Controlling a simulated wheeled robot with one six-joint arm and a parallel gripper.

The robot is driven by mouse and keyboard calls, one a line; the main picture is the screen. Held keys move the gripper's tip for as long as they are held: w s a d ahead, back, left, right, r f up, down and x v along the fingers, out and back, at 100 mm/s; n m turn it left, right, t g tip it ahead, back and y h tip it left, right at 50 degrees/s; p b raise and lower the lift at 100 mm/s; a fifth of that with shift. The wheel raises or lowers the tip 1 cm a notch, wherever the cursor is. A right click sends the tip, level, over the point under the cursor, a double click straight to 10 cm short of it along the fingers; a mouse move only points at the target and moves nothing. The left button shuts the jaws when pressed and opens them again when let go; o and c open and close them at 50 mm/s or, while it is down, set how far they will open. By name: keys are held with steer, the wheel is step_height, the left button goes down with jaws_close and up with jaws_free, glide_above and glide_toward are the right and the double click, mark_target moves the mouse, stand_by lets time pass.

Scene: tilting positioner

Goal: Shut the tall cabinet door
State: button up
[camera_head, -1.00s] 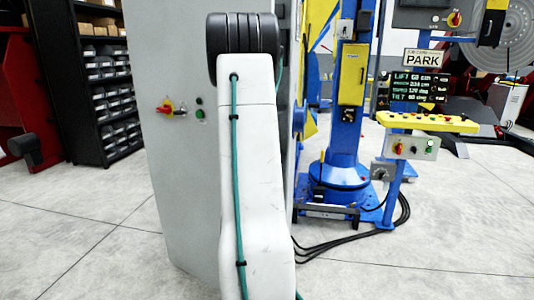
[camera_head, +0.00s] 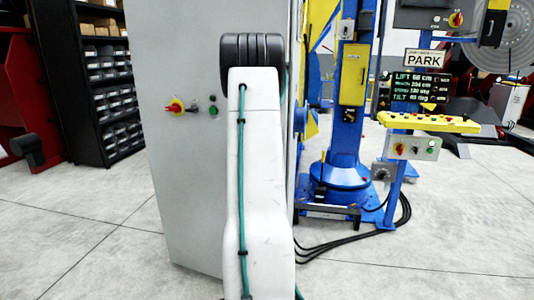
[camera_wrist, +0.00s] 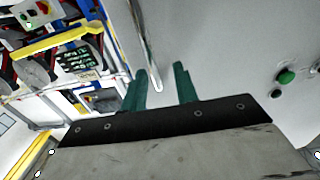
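The tall cabinet is pale grey, and its broad door face (camera_head: 185,165) fills the middle left of the head view. The door carries a red and yellow switch (camera_head: 175,105) and small buttons (camera_head: 212,99). My arm covers the right part of the door, so I cannot tell how wide it stands open. In the wrist view, my gripper (camera_wrist: 160,82) has two teal fingers standing apart at the grey door face (camera_wrist: 215,45). A slim silver bar handle (camera_wrist: 147,50) runs down between them, nearer the left finger. Contact is unclear. My gripper is hidden in the head view.
A black shelf rack with bins (camera_head: 102,95) stands at the left. A blue column (camera_head: 345,120) and a control stand with a yellow top (camera_head: 428,123) stand at the right. Black cables (camera_head: 400,215) lie on the floor there. The floor at front left is clear.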

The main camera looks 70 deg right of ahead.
jaws_close()
stand_by(0.4)
stand_by(0.8)
steer(key=shift+o, duration=0.3)
jaws_free()
steer(key=s+a, duration=0.1)
steer(key=a, duration=0.6)
steer(key=shift+a, duration=0.35)
